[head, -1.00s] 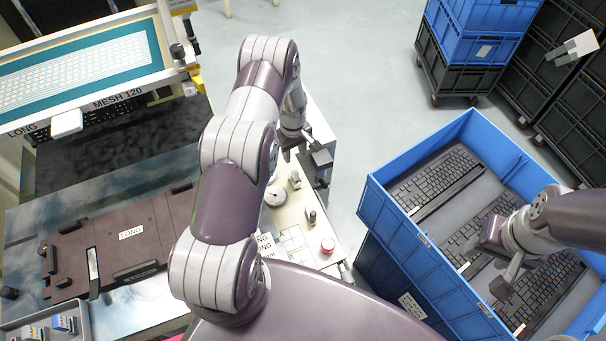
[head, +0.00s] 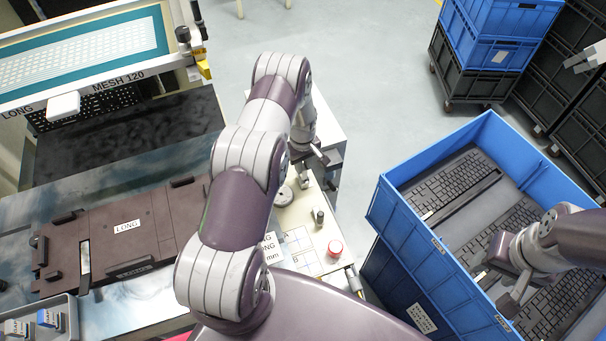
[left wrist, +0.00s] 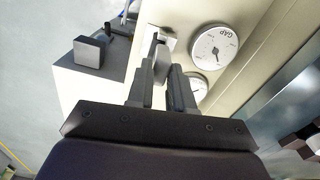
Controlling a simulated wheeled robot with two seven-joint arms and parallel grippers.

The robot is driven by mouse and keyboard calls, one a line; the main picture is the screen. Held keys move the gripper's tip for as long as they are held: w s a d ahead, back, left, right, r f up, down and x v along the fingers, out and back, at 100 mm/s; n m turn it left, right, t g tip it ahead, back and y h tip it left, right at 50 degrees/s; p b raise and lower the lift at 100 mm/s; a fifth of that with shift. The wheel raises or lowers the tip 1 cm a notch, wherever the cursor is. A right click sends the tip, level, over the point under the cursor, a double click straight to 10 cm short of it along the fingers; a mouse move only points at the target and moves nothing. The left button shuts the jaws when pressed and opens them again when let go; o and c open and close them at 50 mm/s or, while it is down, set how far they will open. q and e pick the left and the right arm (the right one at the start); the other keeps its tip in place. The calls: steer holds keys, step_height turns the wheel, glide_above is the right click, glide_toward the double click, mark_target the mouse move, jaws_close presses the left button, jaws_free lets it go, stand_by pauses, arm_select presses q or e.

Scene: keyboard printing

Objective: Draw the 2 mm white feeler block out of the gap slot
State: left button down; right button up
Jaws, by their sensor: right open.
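My left gripper (left wrist: 161,70) is over the pale gauge station. Its two dark fingers stand apart in the left wrist view. A pale plate or block (left wrist: 166,43) with a dark upright part shows just beyond and between the fingertips. I cannot tell the white feeler block from the slot around it, nor whether a finger touches it. In the head view my left wrist (head: 304,130) hangs over the station's far end, and the fingertips are hard to make out. My right gripper (head: 497,280) is open over the blue crate (head: 412,228).
A white GAP dial (left wrist: 214,47) is right of the fingers, with a second dial (left wrist: 197,88) below it. A dark square block (left wrist: 90,52) stands to the left. Keyboards (head: 455,185) lie in the crate.

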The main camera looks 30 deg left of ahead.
stand_by(0.6)
arm_select(q)
steer(key=shift+w+a+r+p, duration=0.1)
steer(key=shift+w+r+p, duration=0.1)
steer(key=shift+r+p, duration=0.45)
steer(key=shift+s+r+p, duration=0.15)
steer(key=shift+r+p, duration=0.25)
steer(key=shift+r, duration=0.45)
steer(key=shift+s+r+p, duration=0.1)
steer(key=shift+r+p, duration=0.25)
steer(key=shift+r, duration=0.5)
steer(key=shift+f, duration=0.1)
step_height(320, 180, up, 4)
steer(key=shift+r+p, duration=0.1)
steer(key=shift+p, duration=1.1)
